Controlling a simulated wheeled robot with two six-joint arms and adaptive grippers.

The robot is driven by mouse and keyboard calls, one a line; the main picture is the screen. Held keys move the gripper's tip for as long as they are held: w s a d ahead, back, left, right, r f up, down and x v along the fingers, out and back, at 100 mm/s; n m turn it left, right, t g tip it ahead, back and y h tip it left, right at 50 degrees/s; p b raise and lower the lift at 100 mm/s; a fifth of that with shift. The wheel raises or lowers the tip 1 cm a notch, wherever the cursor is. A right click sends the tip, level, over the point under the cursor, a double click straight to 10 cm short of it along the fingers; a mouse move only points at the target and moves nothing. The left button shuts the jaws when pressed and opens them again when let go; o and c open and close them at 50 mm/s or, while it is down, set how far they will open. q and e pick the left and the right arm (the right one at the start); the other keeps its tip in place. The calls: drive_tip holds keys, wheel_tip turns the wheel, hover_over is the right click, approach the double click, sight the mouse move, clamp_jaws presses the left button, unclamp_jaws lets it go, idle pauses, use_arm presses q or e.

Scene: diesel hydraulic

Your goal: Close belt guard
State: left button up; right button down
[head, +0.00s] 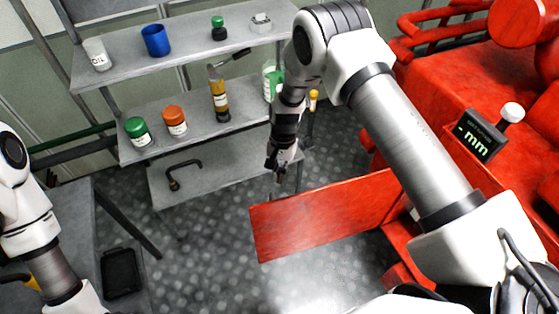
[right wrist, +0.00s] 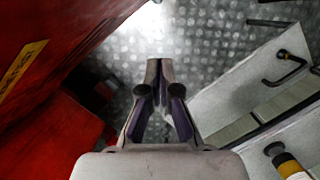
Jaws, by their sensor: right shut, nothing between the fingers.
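The belt guard (head: 320,215) looks to be the flat red panel that stands out from the red machine (head: 450,85) over the floor, swung open. My right gripper (head: 278,178) points down beside the panel's far side, near its free end, with a visible gap. Its fingers (right wrist: 160,64) are shut and empty in the right wrist view. A large red surface (right wrist: 45,50) with a yellow label fills the left of that view; I cannot tell if it is the guard. Of my left arm only links show at the left edge; its gripper is out of view.
A grey shelf unit (head: 190,140) with bottles, cups and tools stands behind my right gripper; it also shows at the right of the wrist view (right wrist: 215,110). A black tray (head: 120,272) lies at lower left.

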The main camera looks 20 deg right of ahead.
drive_tip(key=s+a+f+p, duration=0.1)
drive_tip(key=s, duration=0.1)
drive_tip(key=s+a+f+p, duration=0.2)
idle(0.4)
